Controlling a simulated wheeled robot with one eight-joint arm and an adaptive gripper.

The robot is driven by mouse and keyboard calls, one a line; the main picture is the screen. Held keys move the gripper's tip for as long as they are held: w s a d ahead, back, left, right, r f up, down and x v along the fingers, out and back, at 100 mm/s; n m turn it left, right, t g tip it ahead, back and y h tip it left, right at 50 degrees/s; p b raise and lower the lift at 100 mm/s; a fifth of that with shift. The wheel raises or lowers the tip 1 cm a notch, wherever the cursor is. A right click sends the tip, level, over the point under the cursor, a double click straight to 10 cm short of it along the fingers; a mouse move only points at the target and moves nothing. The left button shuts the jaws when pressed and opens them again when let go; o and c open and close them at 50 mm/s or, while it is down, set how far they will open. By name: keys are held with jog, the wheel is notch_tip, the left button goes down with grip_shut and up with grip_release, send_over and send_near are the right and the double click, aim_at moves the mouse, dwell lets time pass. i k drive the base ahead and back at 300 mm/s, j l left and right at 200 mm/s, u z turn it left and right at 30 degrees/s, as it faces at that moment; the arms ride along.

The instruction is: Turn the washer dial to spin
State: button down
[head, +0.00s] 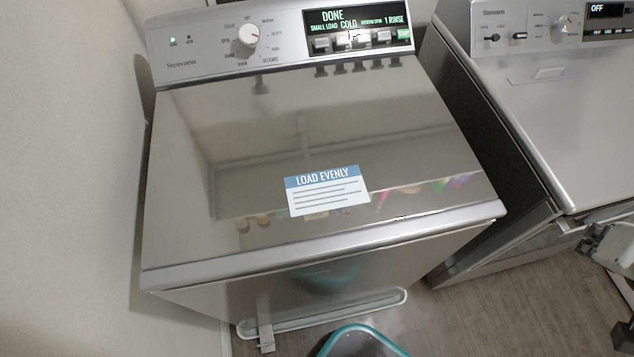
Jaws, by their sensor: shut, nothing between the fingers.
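The washer (300,120) stands in the middle of the head view with its lid shut. Small labels ring the dial; most are too blurred to read surely. The display (357,18) reads DONE, SMALL LOAD, COLD, 1 RINSE. I make out no fingers of my gripper. Only a pale mechanical part shows at the right edge, away from the dial.
A row of buttons (357,41) sits under the display. A second machine (550,100) stands at the right, its display reading OFF. A wall (70,150) is close on the left. A teal-rimmed basket (361,330) and a long pale object (335,313) are on the floor in front.

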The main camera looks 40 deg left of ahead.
aim_at(250, 34)
jog(key=i+l+u, duration=0.15)
jog(key=i+l, duration=0.15)
jog(key=i+l+u, duration=0.1)
jog(key=i+l, duration=0.15)
jog(key=l, duration=0.2)
jog(key=i+l+u, duration=0.15)
jog(key=l, duration=0.3)
jog(key=i+u, duration=0.1)
jog(key=u, duration=2.15)
